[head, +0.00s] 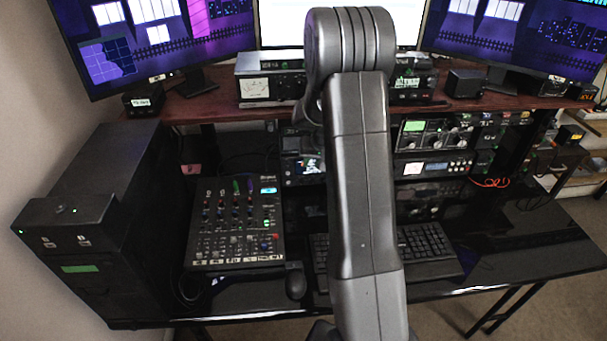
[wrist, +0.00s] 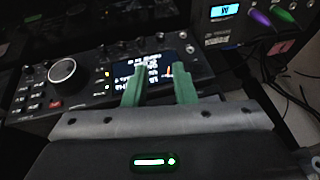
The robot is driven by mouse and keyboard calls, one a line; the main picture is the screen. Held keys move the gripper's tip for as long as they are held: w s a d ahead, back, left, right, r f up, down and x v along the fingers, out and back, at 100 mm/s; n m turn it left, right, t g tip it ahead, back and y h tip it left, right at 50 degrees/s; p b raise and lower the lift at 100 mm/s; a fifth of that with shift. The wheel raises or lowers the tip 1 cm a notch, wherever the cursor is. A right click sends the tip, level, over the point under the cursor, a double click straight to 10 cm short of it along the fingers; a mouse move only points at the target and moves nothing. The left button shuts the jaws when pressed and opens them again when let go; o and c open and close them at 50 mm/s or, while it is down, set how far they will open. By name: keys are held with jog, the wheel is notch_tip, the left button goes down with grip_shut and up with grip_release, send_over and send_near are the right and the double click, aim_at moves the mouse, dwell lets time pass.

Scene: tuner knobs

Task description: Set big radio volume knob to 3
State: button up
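In the wrist view a black radio (wrist: 88,90) has a large round silver-rimmed knob (wrist: 62,72) on the left and a lit screen (wrist: 150,72). Small knobs and buttons surround them; their labels are too small to read, and I cannot tell which is the volume knob. My gripper (wrist: 158,82) has two green fingers, apart and with nothing between them, over the screen's lower part. The large knob is well left of the fingers. In the head view a radio with a lit screen (head: 311,166) looks like the same one, partly behind my arm. My gripper is hidden there.
A mixer (head: 236,225) with coloured faders lies on the desk; its blue display shows in the wrist view (wrist: 225,11). A black tower (head: 95,220) stands left. More radios (head: 432,133) are right of my arm. A mouse (head: 296,281) and keyboard (head: 430,250) lie in front.

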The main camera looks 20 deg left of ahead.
aim_at(303, 183)
jog(key=p+x, duration=0.2)
jog(key=x, duration=1.1)
jog(key=shift+w+a+f+p, duration=0.1)
jog(key=shift+a+f+p, duration=0.05)
jog(key=shift+f+p, duration=0.2)
grip_shut()
